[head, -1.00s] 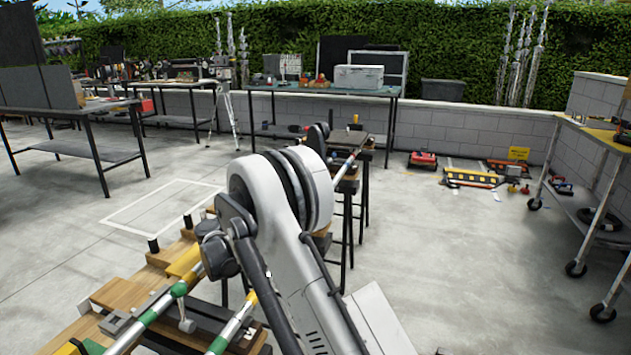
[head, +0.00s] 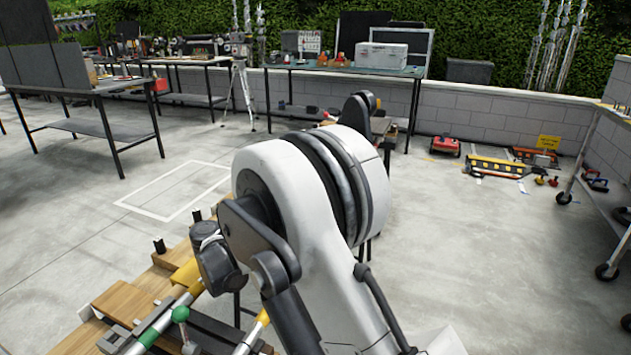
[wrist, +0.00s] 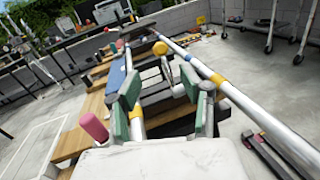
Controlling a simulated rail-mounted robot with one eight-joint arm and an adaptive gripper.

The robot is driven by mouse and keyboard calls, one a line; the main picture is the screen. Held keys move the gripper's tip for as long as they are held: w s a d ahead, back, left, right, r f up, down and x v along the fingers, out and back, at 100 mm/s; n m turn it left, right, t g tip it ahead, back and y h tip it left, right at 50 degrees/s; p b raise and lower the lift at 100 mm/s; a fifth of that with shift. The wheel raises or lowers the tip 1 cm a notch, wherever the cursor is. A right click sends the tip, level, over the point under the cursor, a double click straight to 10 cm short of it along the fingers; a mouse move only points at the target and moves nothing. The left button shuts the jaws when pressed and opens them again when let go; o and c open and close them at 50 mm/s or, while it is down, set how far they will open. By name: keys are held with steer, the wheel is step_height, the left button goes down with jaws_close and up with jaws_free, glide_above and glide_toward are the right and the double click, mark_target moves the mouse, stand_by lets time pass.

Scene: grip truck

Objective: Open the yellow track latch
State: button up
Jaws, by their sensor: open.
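In the wrist view, my gripper (wrist: 160,88) is open, its green-padded fingers spread apart with nothing held between them. A yellow ball knob (wrist: 160,48), which looks like the yellow track latch, shows just beyond the fingertips, near the middle of the gap. I see no contact between it and the fingers. A silver track tube (wrist: 262,118) with yellow bands runs alongside on the right. In the head view my arm hides the gripper and the yellow knob. Banded track tubes (head: 160,325) show at the lower left.
A green-knobbed lever (head: 181,314) stands by the tubes on wooden boards (head: 130,300). A pink knob (wrist: 93,127) is close on the left of my gripper. A work table (head: 345,70) stands at the back.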

steer(key=b+x, duration=0.2)
steer(key=x, duration=1)
steer(key=shift+w, duration=0.1)
jaws_close()
